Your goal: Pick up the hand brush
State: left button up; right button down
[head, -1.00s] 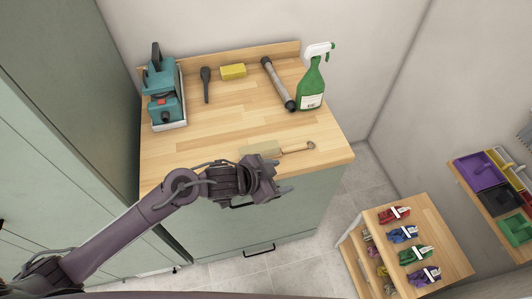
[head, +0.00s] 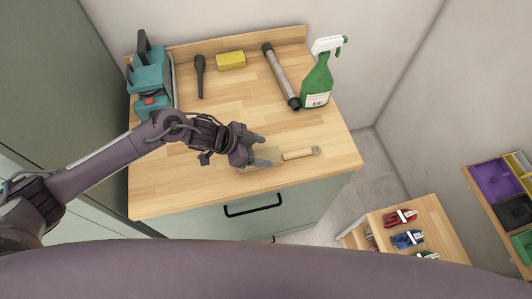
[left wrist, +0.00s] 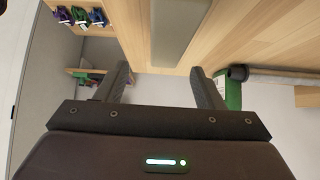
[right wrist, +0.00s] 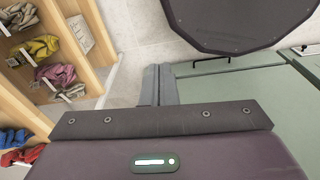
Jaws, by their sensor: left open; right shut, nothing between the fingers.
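The hand brush (head: 300,154) lies flat near the front edge of the wooden countertop, its wooden handle pointing right. Its flat beige head is partly hidden by my left gripper (head: 264,151). In the left wrist view the brush's head (left wrist: 178,30) appears ahead, in line with the gap between the fingers. My left gripper (left wrist: 160,70) is open and empty, with its fingers pointing toward the handle. Whether it is level with the brush is hard to tell. My right gripper (right wrist: 160,72) is shut and empty, away from the countertop, above the floor by the cabinet.
A green spray bottle (head: 317,82), a grey tube (head: 281,76), a yellow sponge (head: 231,60), a dark tool (head: 200,76) and a teal machine (head: 150,82) stand or lie along the back. A low wooden unit (head: 438,222) with gloves is at right.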

aim_at(271, 152)
pick_arm(q)
jog(key=shift+b+x, duration=0.8)
jog(key=shift+x, duration=0.3)
jog(key=shift+d+f, duration=0.1)
jog(key=shift+f, duration=0.15)
jog(key=b+x, duration=0.4)
jog(key=b, duration=0.1)
jog(key=shift+w+f, duration=0.2)
jog(key=shift+w, duration=0.1)
jog(key=shift+w+d+f, duration=0.15)
jog(key=shift+d, duration=0.1)
pick_arm(e)
notch_tip(271, 152, down, 7)
jog(key=shift+s+d+f, duration=0.2)
jog(key=shift+s+d, duration=0.1)
jog(key=shift+s, duration=0.15)
pick_arm(q)
jog(key=shift+c, duration=1)
jog(key=c, duration=0.9)
pick_arm(e)
jog(key=shift+s+a, duration=0.15)
jog(key=shift+a, duration=0.1)
